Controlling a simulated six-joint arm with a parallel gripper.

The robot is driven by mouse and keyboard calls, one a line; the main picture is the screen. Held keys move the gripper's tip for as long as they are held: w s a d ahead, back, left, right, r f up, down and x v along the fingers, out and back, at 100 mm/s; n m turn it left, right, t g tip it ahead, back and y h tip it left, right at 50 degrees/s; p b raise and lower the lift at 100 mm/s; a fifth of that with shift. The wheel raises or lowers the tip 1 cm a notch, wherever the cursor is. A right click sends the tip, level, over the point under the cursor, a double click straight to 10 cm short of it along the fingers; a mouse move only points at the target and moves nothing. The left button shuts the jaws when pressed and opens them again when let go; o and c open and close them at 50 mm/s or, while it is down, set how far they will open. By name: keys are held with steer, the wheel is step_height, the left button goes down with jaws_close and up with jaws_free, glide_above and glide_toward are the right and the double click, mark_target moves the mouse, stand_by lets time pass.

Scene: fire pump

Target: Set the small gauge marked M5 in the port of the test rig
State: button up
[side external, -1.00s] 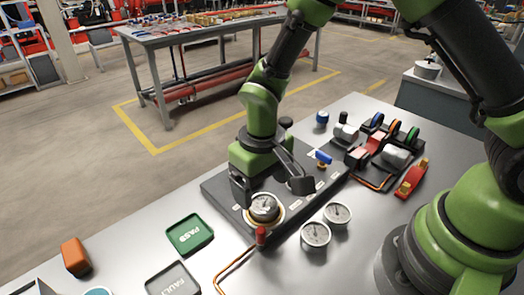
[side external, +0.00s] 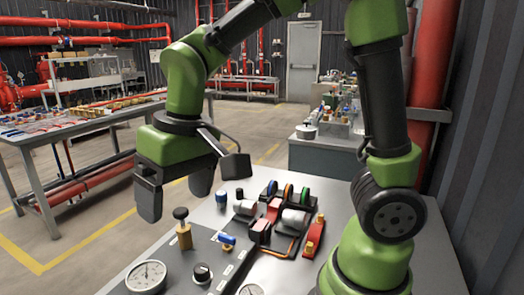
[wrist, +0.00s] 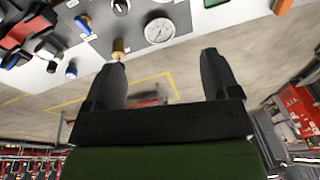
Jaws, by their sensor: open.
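A round white-faced gauge (side external: 146,276) sits on the grey panel of the test rig (side external: 110,289); it also shows in the wrist view (wrist: 159,30). The edge of another pale round gauge (side external: 250,290) is cut off at the bottom of the side view. I cannot read an M5 mark on either, and I cannot make out the port. My gripper (side external: 176,195) is open and empty, raised above the far side of the panel. Both its fingers (wrist: 160,60) show apart in the wrist view, with nothing between them.
A brass fitting with a black knob (side external: 184,235), a black dial (side external: 201,272) and a blue-handled valve (side external: 227,240) stand up from the panel. Coloured rings, a red part (side external: 314,237) and cylinders crowd the bench to the right. An orange block (wrist: 283,5) lies beyond the panel.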

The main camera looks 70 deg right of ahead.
steer(key=s+d+r+m+t+y, duration=0.1)
steer(key=s+d+r+t, duration=0.4)
steer(key=s, duration=0.6)
steer(key=shift+s+r+m, duration=0.2)
steer(key=shift+r+m, duration=0.5)
steer(key=shift+m, duration=0.1)
steer(key=shift+d, duration=0.1)
steer(key=shift+c, duration=0.5)
stand_by(0.5)
